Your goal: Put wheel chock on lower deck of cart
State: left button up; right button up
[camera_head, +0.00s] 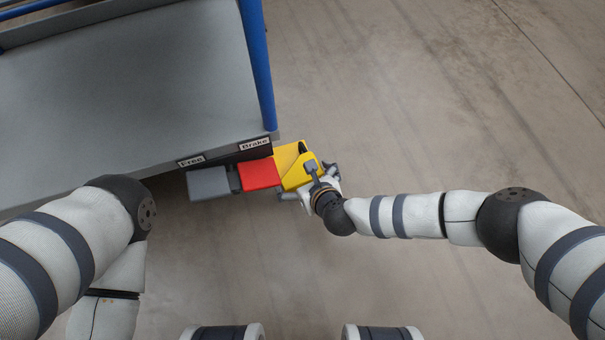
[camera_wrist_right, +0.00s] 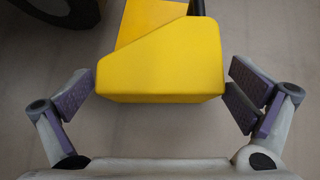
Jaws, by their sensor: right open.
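The yellow wheel chock (camera_head: 297,176) is on the floor at the right corner of the cart, next to the red pedal. In the right wrist view the chock (camera_wrist_right: 165,62) fills the upper middle. The cart's grey deck (camera_head: 130,85) fills the upper left; I cannot tell a lower deck apart. My left gripper is out of view.
A red pedal (camera_head: 259,174) labelled Brake and a grey pedal (camera_head: 208,183) labelled Free stick out from the cart's edge. A blue post (camera_head: 257,65) rises at the cart's corner. A dark wheel (camera_wrist_right: 65,10) shows in the right wrist view. The floor to the right is clear.

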jog(key=shift+r, duration=0.1)
jog(key=c, duration=1.3)
